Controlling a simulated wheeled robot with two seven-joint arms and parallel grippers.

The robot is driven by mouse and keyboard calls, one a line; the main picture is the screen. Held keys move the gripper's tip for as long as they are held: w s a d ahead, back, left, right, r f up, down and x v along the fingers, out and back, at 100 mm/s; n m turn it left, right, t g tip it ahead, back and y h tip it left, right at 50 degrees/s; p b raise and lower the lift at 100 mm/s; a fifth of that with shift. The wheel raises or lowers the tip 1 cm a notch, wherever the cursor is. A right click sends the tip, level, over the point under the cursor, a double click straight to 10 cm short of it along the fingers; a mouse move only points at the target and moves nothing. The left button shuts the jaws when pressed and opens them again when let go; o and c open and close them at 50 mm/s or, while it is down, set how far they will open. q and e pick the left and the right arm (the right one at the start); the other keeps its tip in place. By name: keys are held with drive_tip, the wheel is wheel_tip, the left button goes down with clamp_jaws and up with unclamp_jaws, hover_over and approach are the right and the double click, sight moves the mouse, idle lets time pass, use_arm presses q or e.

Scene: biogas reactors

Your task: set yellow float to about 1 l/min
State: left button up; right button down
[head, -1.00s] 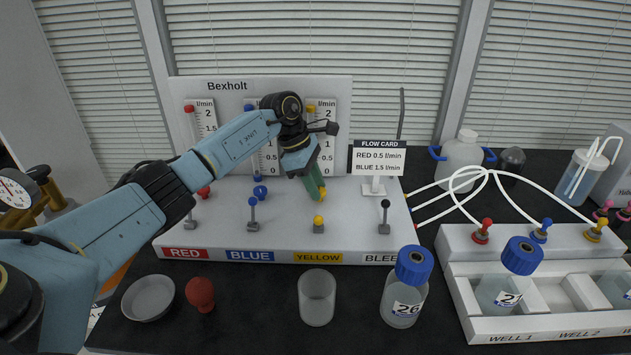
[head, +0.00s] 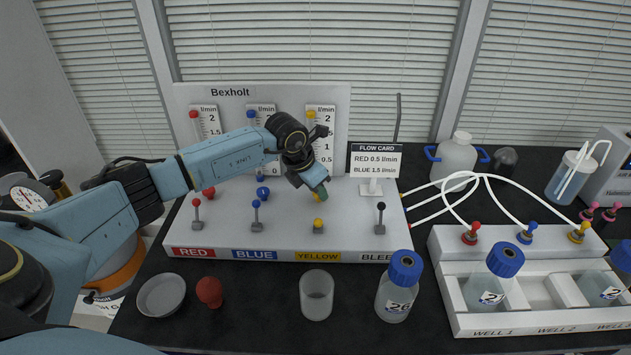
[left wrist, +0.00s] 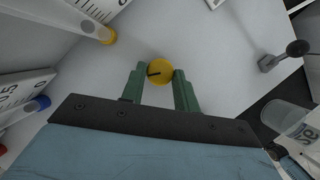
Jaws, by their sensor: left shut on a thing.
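My left gripper (head: 320,190) is shut on the yellow knob at the back of the white base, below the yellow scale (head: 324,122). In the left wrist view the round yellow knob (left wrist: 160,71), with a black mark on its top, sits between the green fingertips (left wrist: 159,84). The yellow scale is partly hidden by my wrist in the head view. A yellow piece (head: 311,114) shows at its tube's top. I cannot read a float height on it. My right gripper is not in view.
The red knob (head: 208,192) and blue knob (head: 263,193) stand to the left. A yellow-topped lever (head: 318,224) stands just in front of my gripper, with a black-topped lever (head: 381,210) to its right. The flow card (head: 376,162) reads red 0.5 and blue 1.5 l/min.

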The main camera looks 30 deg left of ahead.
use_arm(q)
drive_tip(key=shift+d+n+y+p, duration=0.1)
drive_tip(key=shift+n+y+p, duration=0.25)
drive_tip(key=shift+n, duration=0.65)
drive_tip(key=n+y, duration=0.1)
drive_tip(key=n, duration=0.1)
drive_tip(key=shift+d+n, duration=0.15)
drive_tip(key=shift+n, duration=0.15)
drive_tip(key=n+y, duration=0.1)
drive_tip(key=n, duration=0.1)
drive_tip(key=shift+d+n, duration=0.1)
drive_tip(key=shift+n, duration=0.3)
drive_tip(key=shift+w+d+n+g+y, duration=0.15)
drive_tip(key=shift+n+y, duration=0.25)
drive_tip(key=shift+n, duration=0.55)
drive_tip(key=shift+s+a+n+g+y, duration=0.1)
drive_tip(key=shift+n+g+y, duration=0.2)
drive_tip(key=shift+n, duration=0.65)
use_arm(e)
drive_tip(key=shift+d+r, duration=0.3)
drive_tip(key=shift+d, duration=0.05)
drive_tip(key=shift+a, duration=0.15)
use_arm(q)
drive_tip(key=o, duration=1)
drive_tip(key=shift+c, duration=0.2)
